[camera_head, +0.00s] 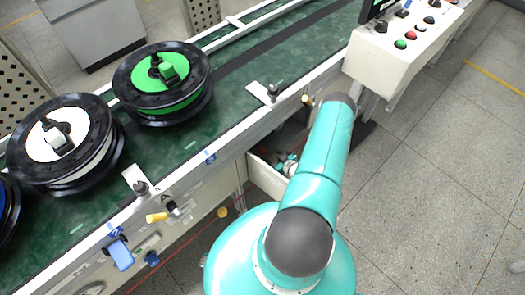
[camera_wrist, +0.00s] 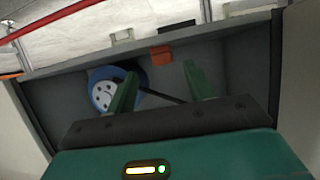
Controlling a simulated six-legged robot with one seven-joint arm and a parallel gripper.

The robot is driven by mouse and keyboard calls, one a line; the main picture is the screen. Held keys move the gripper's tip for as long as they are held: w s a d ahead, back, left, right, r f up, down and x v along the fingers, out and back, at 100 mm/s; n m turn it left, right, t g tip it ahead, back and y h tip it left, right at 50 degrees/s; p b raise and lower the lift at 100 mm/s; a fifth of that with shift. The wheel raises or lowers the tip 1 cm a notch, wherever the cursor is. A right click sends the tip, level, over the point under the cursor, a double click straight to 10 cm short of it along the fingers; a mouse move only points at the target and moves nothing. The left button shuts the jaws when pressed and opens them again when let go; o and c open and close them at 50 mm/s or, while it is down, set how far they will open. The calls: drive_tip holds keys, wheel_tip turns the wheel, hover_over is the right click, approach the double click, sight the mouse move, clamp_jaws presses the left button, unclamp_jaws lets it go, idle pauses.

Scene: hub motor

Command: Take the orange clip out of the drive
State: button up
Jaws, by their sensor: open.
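In the wrist view an orange block (camera_wrist: 161,54), which looks like the orange clip, sits near the far wall of a grey tray or drawer. To its left lies a round part with a blue rim and a white, dark-holed face (camera_wrist: 103,93); I cannot tell whether it is the drive. My gripper (camera_wrist: 160,70) is open, its two green fingers spread apart and reaching into the drawer. The left finger overlaps the round part in the picture. The orange block shows beyond and between the fingertips, with nothing held. In the head view my arm hides most of this area.
An open drawer (camera_head: 266,178) sits under the green conveyor (camera_head: 235,103) in the head view. A green-faced wheel (camera_head: 180,97) and a white-faced wheel (camera_head: 88,150) stand on the belt. A control box (camera_head: 400,62) is at the upper right. Floor at the right is clear.

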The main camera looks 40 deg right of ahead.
sight(265, 152)
drive_tip(key=x, duration=0.5)
drive_tip(key=shift+w+a, duration=0.15)
drive_tip(key=shift+w, duration=0.1)
drive_tip(key=c, duration=1)
